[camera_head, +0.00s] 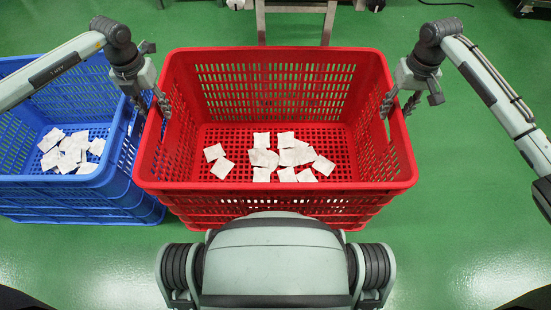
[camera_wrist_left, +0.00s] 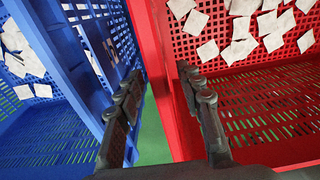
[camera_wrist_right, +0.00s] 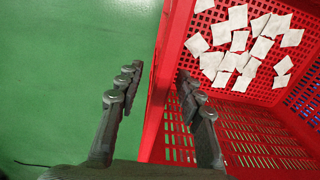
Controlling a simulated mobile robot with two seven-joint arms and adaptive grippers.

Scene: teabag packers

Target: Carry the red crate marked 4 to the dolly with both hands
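The red crate (camera_head: 280,187) stands in front of me with several white teabags (camera_head: 284,158) on its floor. No number 4 is readable on it. My left gripper (camera_head: 153,104) is at its left side wall, fingers pointing down. In the left wrist view the open fingers (camera_wrist_left: 160,95) straddle the red wall (camera_wrist_left: 150,45), one inside and one outside, with a gap showing. My right gripper (camera_head: 400,103) is at the right side wall. In the right wrist view its open fingers (camera_wrist_right: 158,95) straddle that wall (camera_wrist_right: 172,45) likewise. The dolly is not identifiable.
A blue crate (camera_head: 150,212) with several teabags (camera_head: 70,150) stands close against the red crate's left, leaving little room for my left outer finger. A metal frame (camera_head: 295,8) stands behind the red crate. Green floor (camera_head: 465,190) is clear on the right.

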